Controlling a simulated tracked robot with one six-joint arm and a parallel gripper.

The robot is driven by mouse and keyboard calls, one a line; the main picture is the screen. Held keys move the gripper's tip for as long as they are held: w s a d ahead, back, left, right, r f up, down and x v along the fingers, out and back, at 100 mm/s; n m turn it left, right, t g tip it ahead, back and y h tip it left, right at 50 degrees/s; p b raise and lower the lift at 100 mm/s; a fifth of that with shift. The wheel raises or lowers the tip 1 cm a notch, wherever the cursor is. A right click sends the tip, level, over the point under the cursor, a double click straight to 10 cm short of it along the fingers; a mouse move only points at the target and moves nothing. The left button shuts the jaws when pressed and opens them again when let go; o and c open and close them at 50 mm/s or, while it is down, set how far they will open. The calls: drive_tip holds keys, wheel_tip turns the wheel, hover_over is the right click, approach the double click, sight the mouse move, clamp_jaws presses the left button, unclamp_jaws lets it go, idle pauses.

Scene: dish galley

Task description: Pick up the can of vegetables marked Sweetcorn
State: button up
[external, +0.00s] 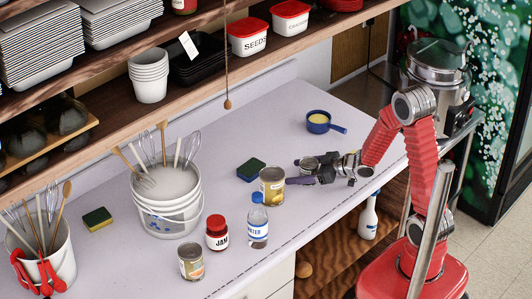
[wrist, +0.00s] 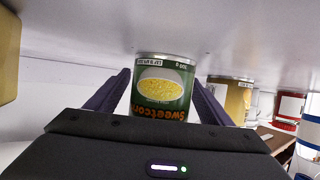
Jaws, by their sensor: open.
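The Sweetcorn can (external: 272,186) stands upright on the counter, just left of my gripper (external: 293,172) in the external view. In that view a gold side of it faces the camera. In the wrist view, which is upside down, the can (wrist: 160,90) shows a green label with a bowl of yellow corn and the word Sweetcorn. My gripper (wrist: 162,78) is open, with one dark finger towards each side of the can. The can lines up with the gap between the fingers. I see no clear contact.
A green and yellow sponge (external: 251,170) lies just behind the can. A water bottle (external: 258,226), a red-lidded jam jar (external: 217,233) and another can (external: 191,262) stand nearer the front edge. A blue pan (external: 319,122) is farther back. A white bucket (external: 167,200) stands left.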

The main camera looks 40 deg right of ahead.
drive_tip(key=shift+c, duration=0.5)
drive_tip(key=c, duration=1.4)
drive_tip(key=shift+r, duration=0.1)
drive_tip(key=shift+r, duration=5)
